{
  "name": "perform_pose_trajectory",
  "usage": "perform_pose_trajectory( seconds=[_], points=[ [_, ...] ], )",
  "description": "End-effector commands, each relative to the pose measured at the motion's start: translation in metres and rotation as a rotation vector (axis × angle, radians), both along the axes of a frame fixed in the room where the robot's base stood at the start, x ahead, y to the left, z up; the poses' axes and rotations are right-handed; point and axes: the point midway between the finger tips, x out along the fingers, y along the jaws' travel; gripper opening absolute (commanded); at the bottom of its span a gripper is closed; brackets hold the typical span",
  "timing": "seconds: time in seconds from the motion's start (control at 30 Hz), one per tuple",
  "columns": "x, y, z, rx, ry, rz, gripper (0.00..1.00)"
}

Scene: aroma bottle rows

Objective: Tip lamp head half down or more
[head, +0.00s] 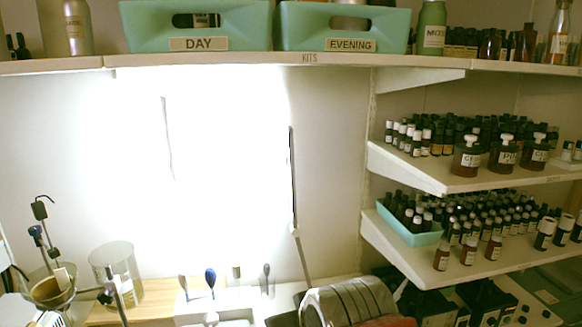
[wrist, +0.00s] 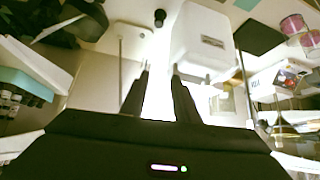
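The lamp head appears in the head view as a glaring white panel (head: 230,150) on the back wall side, with a thin dark right edge. It looks upright, but the glare hides its outline and exact tilt. A thin stem (head: 302,262) runs down from its lower right. My gripper (wrist: 160,70) shows in the wrist view with two dark fingers apart and a bright white glare between them. I cannot tell whether that glare is the lamp head, or whether the fingers touch anything. My gripper is not visible in the head view.
Shelves with dark bottles (head: 468,158) stand at the right, and a teal tray (head: 408,228) sits on the lower one. Teal bins (head: 345,28) stand on the shelf above. A glass cylinder (head: 118,272) is at lower left. The wrist view shows a white labelled box (wrist: 203,38).

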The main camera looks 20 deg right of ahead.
Motion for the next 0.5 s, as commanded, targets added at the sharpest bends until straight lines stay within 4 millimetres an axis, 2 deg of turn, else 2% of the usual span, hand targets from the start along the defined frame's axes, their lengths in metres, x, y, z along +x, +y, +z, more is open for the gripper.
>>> perform_pose_trajectory(
  seconds=[0.03, 0.2, 0.5],
  points=[
    [0.017, -0.006, 0.009, -0.005, -0.050, -0.011, 0.28],
    [0.071, -0.026, 0.049, -0.031, -0.255, -0.045, 0.28],
    [0.145, -0.066, 0.129, -0.090, -0.612, -0.096, 0.28]
  ],
)
